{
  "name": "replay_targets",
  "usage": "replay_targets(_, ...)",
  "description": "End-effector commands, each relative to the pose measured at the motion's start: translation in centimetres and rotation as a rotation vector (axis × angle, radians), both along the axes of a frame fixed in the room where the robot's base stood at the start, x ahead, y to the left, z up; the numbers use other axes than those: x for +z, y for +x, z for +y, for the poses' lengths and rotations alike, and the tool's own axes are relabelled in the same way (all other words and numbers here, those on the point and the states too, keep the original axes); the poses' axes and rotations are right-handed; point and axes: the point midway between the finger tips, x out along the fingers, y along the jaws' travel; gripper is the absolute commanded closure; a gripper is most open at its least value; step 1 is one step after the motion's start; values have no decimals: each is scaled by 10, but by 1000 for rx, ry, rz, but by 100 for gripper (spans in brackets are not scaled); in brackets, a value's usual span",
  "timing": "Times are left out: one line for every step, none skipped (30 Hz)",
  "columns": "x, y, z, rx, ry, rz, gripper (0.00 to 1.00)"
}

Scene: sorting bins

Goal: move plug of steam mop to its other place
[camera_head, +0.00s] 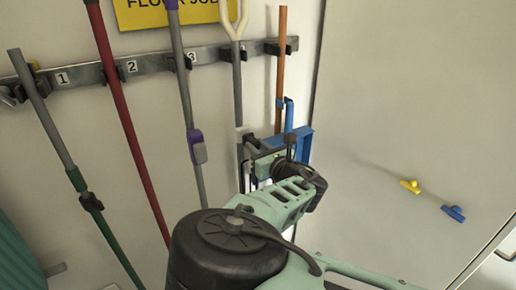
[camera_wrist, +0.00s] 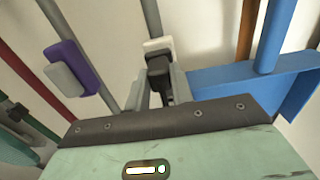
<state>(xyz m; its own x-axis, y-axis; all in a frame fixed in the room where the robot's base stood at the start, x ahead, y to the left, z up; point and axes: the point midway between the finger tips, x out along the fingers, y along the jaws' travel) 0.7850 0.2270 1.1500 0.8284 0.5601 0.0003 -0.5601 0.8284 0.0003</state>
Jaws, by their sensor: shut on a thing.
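My gripper (camera_wrist: 156,95) is shut on a small black plug (camera_wrist: 158,69), which sits between its two grey fingers. The plug's far end shows right in front of a white block (camera_wrist: 158,45) on a grey pole; I cannot tell whether they touch. In the head view my gripper (camera_head: 256,150) is at the wall, low on the grey pole with a white forked handle (camera_head: 237,75). The plug is hard to make out there. I cannot tell for sure which pole is the steam mop.
A metal rail (camera_head: 130,68) with numbered places holds several poles. A grey pole with a purple part (camera_head: 197,146) hangs left of my gripper. A blue frame-like part (camera_wrist: 235,82) is close on the right. A pale panel (camera_head: 410,90) with yellow and blue handles is further right.

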Motion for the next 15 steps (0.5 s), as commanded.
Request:
replay_targets(0,1,1,0,1,-1,100)
replay_targets(0,2,1,0,1,-1,100)
replay_targets(0,3,2,0,1,-1,100)
replay_targets(0,3,2,0,1,-1,100)
replay_targets(0,4,2,0,1,-1,100)
replay_targets(0,5,3,0,1,-1,100)
replay_targets(0,5,3,0,0,0,100)
replay_targets(-1,6,4,0,0,0,100)
replay_targets(-1,7,4,0,0,0,100)
replay_targets(-1,7,5,0,0,0,100)
replay_targets(-1,8,5,0,0,0,100)
replay_targets(-1,9,6,0,1,1,100)
replay_targets(-1,9,6,0,1,1,100)
replay_targets(-1,10,7,0,0,0,100)
replay_targets(-1,11,7,0,0,0,100)
